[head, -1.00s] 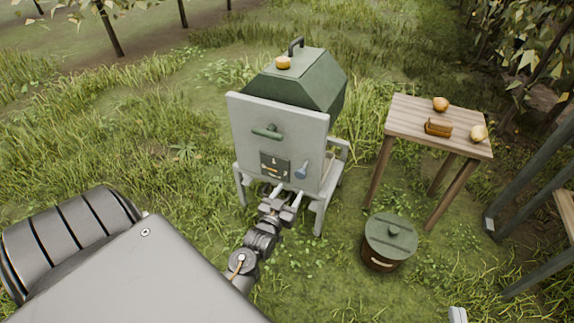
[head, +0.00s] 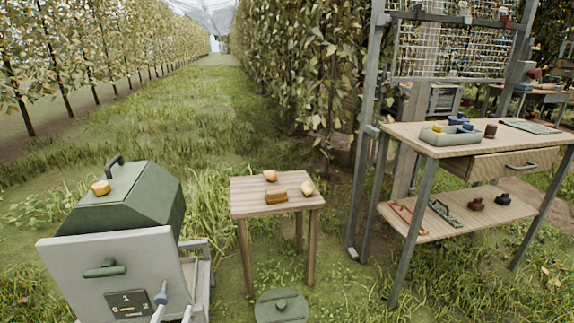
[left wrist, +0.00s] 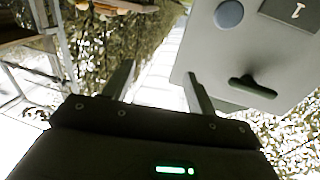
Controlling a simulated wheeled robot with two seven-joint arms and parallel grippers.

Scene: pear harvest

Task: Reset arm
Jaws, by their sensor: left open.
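My left gripper (head: 173,314) shows only by its fingertips at the bottom edge of the head view, in front of the grey panel of a green-topped machine (head: 70,262). In the left wrist view my left gripper (left wrist: 160,88) is open, its two fingers apart with nothing between them. The machine's panel (left wrist: 225,65) is close by, upside down, with a dark green handle (left wrist: 252,87) and a round blue knob (left wrist: 229,14). My right gripper is out of view.
A small wooden table (head: 262,207) holds several small yellow-brown items. A workbench (head: 480,146) with trays and a lower shelf stands at right. A grass lane (head: 190,100) between tree rows is clear.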

